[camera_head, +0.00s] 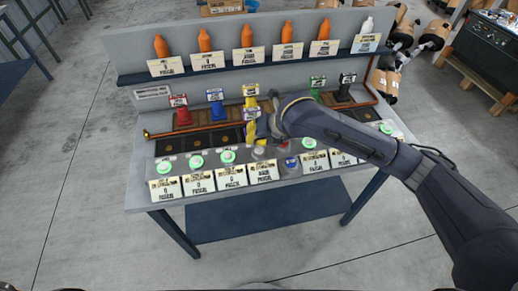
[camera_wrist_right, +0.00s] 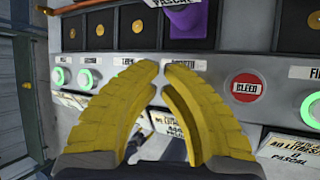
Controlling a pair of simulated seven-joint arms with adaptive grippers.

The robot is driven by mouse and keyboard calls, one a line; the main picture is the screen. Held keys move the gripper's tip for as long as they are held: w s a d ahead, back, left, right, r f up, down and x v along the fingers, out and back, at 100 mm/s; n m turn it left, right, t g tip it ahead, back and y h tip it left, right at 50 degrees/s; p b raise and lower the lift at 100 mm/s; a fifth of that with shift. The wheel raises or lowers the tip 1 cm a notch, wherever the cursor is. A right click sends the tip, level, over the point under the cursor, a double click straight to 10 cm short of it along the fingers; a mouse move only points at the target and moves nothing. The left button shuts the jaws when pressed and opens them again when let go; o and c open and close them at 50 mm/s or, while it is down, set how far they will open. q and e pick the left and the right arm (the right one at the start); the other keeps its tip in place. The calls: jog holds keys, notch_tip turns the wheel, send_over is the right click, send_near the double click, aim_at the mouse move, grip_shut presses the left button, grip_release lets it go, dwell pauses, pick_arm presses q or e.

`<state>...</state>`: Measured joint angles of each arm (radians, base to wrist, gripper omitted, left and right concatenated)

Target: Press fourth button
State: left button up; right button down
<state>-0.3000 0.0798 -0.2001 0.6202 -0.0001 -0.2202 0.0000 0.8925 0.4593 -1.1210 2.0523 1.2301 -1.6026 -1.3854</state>
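A row of round buttons runs along the front of the bench. Three green-ringed buttons glow at the left, the third of them (camera_head: 228,155). The fourth button from the left (camera_head: 259,152) looks grey and unlit, above a white card (camera_head: 263,171). My right gripper (camera_head: 251,138) reaches in from the right and hangs just behind and above this button. In the right wrist view its yellow fingers (camera_wrist_right: 162,77) are curved together, tips nearly touching, with nothing between them. They hide part of the button row there; contact cannot be told. My left gripper is out of view.
A red bleed button (camera_wrist_right: 247,87) sits right of the fingers. A purple part (camera_wrist_right: 190,20) and coloured holders, such as the blue one (camera_head: 216,108), stand behind. Orange bottles (camera_head: 246,35) line the back shelf. White cards hang along the front edge.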

aim_at(256, 148)
jog(key=shift+r, duration=2.3)
